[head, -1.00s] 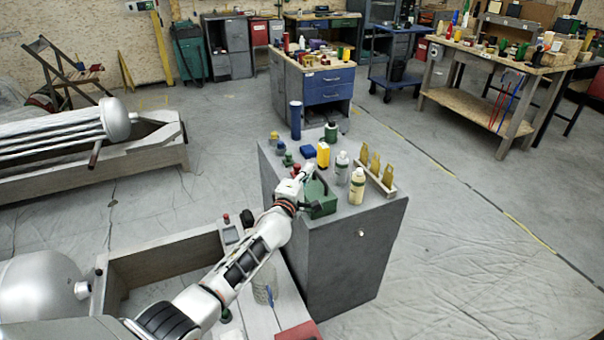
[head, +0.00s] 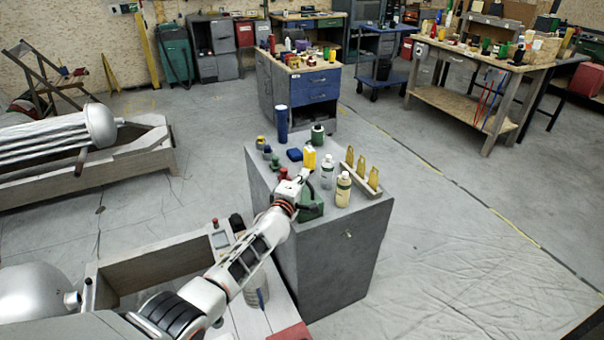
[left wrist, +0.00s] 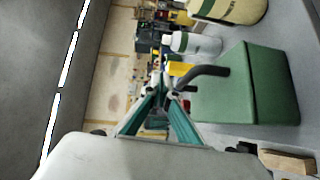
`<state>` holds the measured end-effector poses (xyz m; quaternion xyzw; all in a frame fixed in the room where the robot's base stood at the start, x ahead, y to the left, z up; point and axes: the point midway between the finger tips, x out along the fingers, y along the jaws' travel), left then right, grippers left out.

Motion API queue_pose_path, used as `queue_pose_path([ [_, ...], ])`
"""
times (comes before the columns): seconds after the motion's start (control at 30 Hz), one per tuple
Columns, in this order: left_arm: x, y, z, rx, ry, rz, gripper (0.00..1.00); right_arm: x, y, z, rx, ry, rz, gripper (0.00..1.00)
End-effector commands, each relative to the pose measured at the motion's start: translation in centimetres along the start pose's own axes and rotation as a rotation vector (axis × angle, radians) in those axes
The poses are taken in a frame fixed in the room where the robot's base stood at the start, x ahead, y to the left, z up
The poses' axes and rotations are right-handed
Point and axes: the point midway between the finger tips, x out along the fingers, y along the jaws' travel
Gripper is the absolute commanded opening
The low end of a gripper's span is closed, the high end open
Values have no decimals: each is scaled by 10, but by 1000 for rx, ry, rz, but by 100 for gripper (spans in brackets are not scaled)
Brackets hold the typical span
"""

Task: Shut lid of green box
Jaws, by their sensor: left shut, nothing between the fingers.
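The green box (head: 313,208) stands near the front edge of the grey cabinet top, partly hidden behind my left arm. In the left wrist view the green box (left wrist: 240,95) fills the right side, seen sideways, with plain faces and no opening showing. A dark curved bar (left wrist: 205,73) lies against it; I cannot tell if it is a handle. How the lid sits is hard to tell from the head view. My left gripper (head: 303,178) is shut and empty, right beside the box at its far side. The shut fingers also show in the left wrist view (left wrist: 160,88). My right gripper is out of view.
The cabinet (head: 335,265) has a free right front corner.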

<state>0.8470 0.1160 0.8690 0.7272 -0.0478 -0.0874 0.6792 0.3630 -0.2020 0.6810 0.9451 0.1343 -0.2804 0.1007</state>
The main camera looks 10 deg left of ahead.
Motion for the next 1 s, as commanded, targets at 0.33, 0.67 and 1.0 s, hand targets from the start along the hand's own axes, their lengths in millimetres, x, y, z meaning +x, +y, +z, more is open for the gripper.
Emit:
queue_pose_path([
  [0.33, 5, -3, 5, 54, 0, -58, 0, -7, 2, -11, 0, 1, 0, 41],
  [0.67, 7, -6, 6, 91, 0, -91, 0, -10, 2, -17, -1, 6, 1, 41],
  [1.0, 7, -7, 7, 92, 0, -92, 0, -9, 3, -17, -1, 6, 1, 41],
])
